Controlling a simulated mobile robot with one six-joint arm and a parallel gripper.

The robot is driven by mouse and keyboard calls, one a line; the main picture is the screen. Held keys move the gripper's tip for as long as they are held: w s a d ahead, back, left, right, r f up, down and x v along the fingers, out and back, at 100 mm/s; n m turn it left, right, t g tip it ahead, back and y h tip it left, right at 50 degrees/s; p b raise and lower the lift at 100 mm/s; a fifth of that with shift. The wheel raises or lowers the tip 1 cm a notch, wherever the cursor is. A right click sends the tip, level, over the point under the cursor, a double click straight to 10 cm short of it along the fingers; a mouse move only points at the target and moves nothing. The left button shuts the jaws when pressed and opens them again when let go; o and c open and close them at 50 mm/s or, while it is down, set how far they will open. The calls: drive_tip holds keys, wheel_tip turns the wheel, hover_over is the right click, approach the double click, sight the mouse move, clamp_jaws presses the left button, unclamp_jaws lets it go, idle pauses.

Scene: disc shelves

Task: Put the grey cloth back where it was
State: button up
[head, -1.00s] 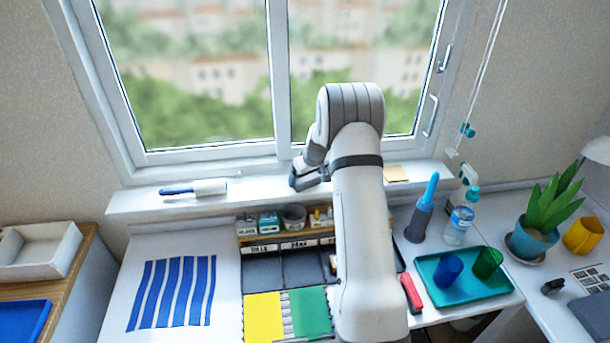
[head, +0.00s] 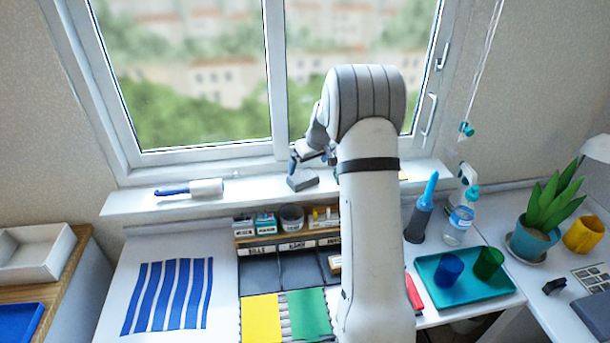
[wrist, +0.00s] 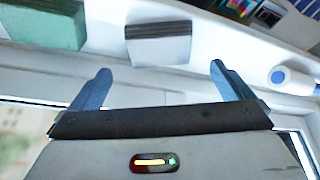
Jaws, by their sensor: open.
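The grey cloth (head: 302,180) looks like a small folded block and lies on the windowsill, left of my upright arm. In the wrist view the grey cloth (wrist: 158,45) shows beyond my fingertips, centred between them and apart from both. My gripper (wrist: 160,71) is open and empty. In the head view my gripper (head: 312,155) hangs just above the cloth, partly hidden by my own arm.
A lint roller (head: 192,189) lies on the sill (head: 130,203) to the left. A green block (wrist: 45,25) sits beside the cloth in the wrist view. The window stands close behind. Below are a low shelf with small boxes (head: 265,223) and dark compartments (head: 300,268).

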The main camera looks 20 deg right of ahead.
drive_tip(key=s+a+r, duration=0.5)
drive_tip(key=s+r, duration=0.2)
drive_tip(key=s, duration=0.1)
drive_tip(key=s+a+r, duration=0.4)
drive_tip(key=s+r, duration=0.2)
drive_tip(key=s, duration=0.1)
drive_tip(key=s+a+m, duration=0.1)
drive_tip(key=s+a, duration=0.2)
drive_tip(key=s, duration=0.9)
drive_tip(key=s+a+m, duration=0.1)
drive_tip(key=s+a, duration=0.2)
drive_tip(key=s, duration=0.9)
drive_tip(key=shift+s+a+g+h+b, duration=0.3)
drive_tip(key=shift+s+a+g+h, duration=0.05)
drive_tip(key=shift+s+g+h, duration=0.05)
drive_tip(key=shift+f, duration=0.1)
